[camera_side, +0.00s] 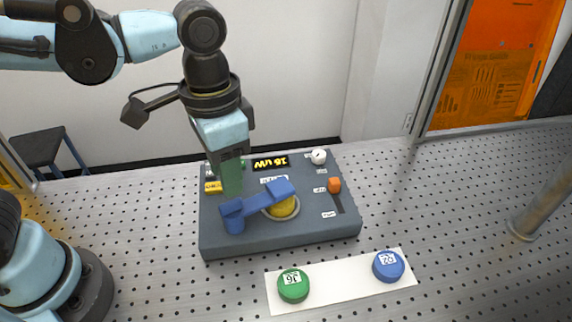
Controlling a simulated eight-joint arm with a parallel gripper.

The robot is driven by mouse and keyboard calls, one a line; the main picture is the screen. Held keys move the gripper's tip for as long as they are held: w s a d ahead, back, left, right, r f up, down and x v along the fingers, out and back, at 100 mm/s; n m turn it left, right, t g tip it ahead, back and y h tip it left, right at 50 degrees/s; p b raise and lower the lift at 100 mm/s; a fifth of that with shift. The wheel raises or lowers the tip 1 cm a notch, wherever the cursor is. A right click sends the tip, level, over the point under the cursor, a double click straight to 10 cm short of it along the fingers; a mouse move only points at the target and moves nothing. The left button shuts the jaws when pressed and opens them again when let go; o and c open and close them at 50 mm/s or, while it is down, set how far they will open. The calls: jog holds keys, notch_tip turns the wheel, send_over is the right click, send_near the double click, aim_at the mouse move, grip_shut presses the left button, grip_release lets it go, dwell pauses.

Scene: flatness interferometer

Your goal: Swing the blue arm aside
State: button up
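The blue arm (256,203) lies on the dark grey instrument box (290,238). It runs from a round blue pivot post at the left to a blocky end at the upper right, across a yellow round part (284,208), partly covering it. My gripper (232,180) points down over the left part of the box, with its greenish fingers close to the pivot end of the blue arm in the picture. Whether they touch it cannot be told. The fingers overlap from this side, so their opening is hidden.
The box also carries a white knob (319,156), an orange slider knob (334,185), a yellow-lettered display (271,163) and a yellow piece at left. In front, a white strip (340,284) bears a green disc (293,285) and a blue disc (388,265). A metal post (545,205) stands right.

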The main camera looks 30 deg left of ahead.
aim_at(231, 202)
jog(key=shift+f, duration=3.1)
grip_shut()
